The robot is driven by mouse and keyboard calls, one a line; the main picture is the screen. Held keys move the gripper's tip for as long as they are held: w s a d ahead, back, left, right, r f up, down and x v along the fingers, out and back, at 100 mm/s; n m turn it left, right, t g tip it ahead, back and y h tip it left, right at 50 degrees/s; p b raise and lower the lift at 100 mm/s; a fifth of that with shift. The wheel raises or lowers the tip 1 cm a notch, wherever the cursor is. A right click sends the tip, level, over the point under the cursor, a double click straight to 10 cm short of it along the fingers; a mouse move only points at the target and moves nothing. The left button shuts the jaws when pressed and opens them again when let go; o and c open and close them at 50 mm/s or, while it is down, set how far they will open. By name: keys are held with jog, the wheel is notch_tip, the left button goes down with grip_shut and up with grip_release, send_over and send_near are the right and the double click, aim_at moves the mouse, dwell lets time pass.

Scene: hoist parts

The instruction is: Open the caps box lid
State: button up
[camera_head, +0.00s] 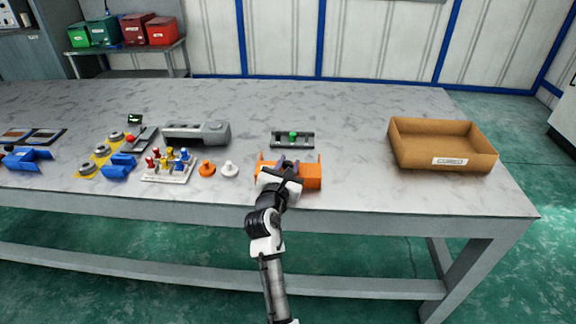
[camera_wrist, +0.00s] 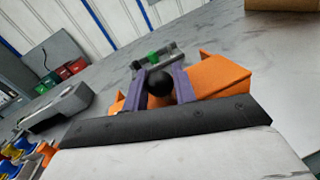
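The orange caps box (camera_head: 305,178) stands near the front edge of the table, partly hidden behind my gripper. In the wrist view its orange surface (camera_wrist: 218,76) shows mostly to the right of the fingers, with a little to the left. A round black knob (camera_wrist: 160,82) sits between the two purple fingertips of my gripper (camera_wrist: 157,86). The fingers stand close on both sides of the knob; I cannot tell whether they press on it. In the head view my gripper (camera_head: 287,164) is over the box. Whether the lid is raised is hidden.
A grey holder with a green part (camera_head: 293,138) lies just behind the box. An orange cap (camera_head: 206,168) and a white cap (camera_head: 229,170) lie to its left, beside a rack of coloured pegs (camera_head: 167,171). A cardboard tray (camera_head: 440,159) stands at right.

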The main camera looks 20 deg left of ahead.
grip_shut()
jog(key=shift+w+a+r+p, duration=0.15)
jog(key=shift+w+p, duration=0.15)
jog(key=shift+w, duration=0.2)
jog(key=shift+w+a+p, duration=0.1)
jog(key=shift+w+p, duration=0.15)
jog(key=shift+w, duration=0.25)
jog(key=shift+w+a, duration=0.15)
jog(key=shift+w, duration=0.35)
jog(key=o, duration=0.6)
grip_release()
jog(key=shift+o, duration=0.2)
jog(key=shift+s, duration=0.1)
jog(key=s+d+b, duration=0.1)
jog(key=s+b, duration=0.1)
jog(key=s, duration=1.1)
jog(key=shift+s, duration=0.35)
